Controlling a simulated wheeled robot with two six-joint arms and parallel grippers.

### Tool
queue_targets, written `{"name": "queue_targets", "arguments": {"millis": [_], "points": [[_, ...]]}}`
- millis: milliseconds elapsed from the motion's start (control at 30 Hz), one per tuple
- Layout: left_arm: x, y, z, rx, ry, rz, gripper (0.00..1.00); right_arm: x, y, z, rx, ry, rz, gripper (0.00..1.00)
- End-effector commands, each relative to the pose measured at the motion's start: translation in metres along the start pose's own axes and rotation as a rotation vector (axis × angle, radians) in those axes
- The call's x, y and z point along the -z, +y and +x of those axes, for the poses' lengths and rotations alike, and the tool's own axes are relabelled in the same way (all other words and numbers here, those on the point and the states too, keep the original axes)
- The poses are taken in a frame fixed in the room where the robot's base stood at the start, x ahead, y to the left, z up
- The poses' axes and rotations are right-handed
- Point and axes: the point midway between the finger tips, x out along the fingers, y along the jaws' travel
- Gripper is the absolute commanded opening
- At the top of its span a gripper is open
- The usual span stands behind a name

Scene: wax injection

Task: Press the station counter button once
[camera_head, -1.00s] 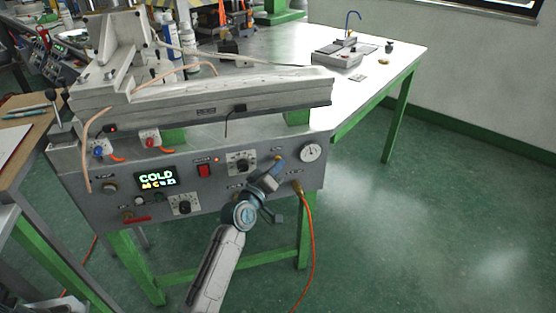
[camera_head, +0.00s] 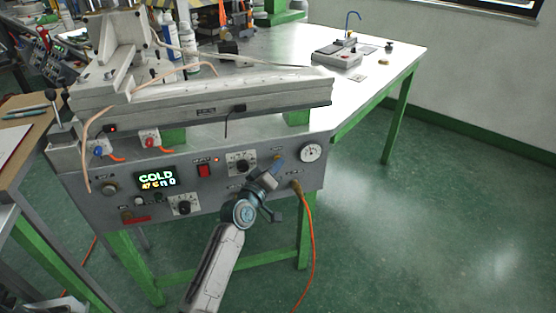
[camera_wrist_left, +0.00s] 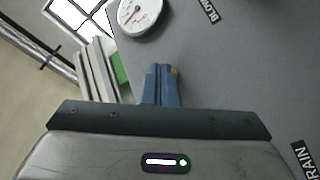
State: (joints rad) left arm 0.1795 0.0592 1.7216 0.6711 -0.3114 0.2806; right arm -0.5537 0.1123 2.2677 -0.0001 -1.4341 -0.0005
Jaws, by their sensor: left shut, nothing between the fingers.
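My left gripper (camera_head: 278,166) is at the right part of the grey machine's front panel (camera_head: 225,198), below and left of the round gauge. Its blue fingers are shut and empty. In the left wrist view the closed fingertips (camera_wrist_left: 163,68) point at the panel, beside a small orange-yellow part (camera_wrist_left: 175,72) that they partly cover. I cannot tell whether they touch it. The panel also has a lit display (camera_head: 156,180) reading COLD above smaller coloured characters, and a red switch (camera_head: 204,170). Labels are too small to show which part is the counter button. My right gripper is out of view.
The gauge (camera_head: 311,152) and an orange hose (camera_head: 309,220) on its fitting are close to my left gripper. Black dials (camera_head: 242,162) sit to its left. A white table (camera_head: 290,45) stands behind. The floor at right is clear.

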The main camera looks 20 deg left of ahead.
Motion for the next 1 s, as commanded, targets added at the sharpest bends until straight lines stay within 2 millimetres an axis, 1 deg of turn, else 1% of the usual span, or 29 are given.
{"name": "queue_targets", "arguments": {"millis": [300,667,1000], "points": [[-0.007,0.008,-0.011,0.000,0.001,0.000,0.00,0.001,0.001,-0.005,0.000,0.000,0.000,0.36],[-0.009,0.009,-0.012,0.000,0.000,0.000,0.00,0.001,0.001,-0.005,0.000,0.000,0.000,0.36],[-0.025,0.025,-0.034,0.000,-0.001,-0.003,0.00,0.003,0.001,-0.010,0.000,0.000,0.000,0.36]]}}
